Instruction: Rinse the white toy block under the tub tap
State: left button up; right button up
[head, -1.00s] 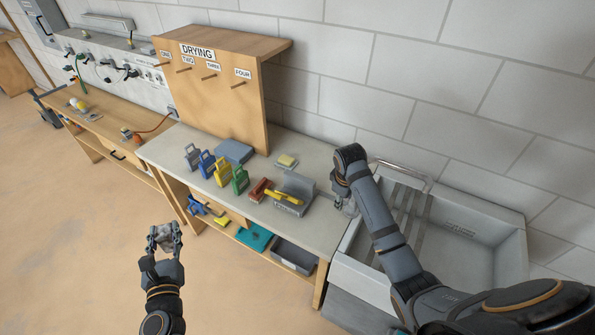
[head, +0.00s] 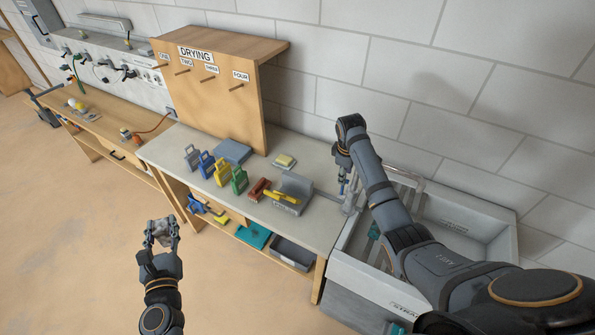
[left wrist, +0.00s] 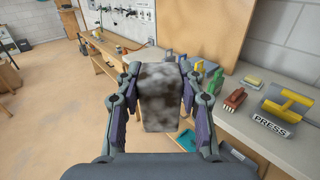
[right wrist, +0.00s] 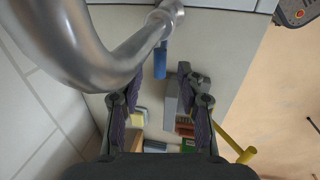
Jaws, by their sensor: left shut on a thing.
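The toy block (left wrist: 160,95) is off-white with dark grey, dirty-looking mottling. My left gripper (head: 161,232) is shut on it, holding it over the open floor in front of the bench, well away from the tub. My right gripper (right wrist: 160,115) is open and empty beside the tap, its fingers pointing down. The tap's curved metal spout (right wrist: 105,75) fills the left of the right wrist view, with a blue lever (right wrist: 160,60) ahead of the fingers. The pale tub (head: 480,228) stands at the right, partly hidden by my right arm. I see no running water.
A wooden DRYING board (head: 215,110) with pegs stands behind. The floor (head: 70,220) at the left is clear.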

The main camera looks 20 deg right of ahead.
jog(key=shift+w+d+f, duration=0.15)
jog(key=shift+f, duration=0.7)
jog(key=shift+w+d+f, duration=0.1)
jog(key=shift+f, duration=0.7)
grip_shut()
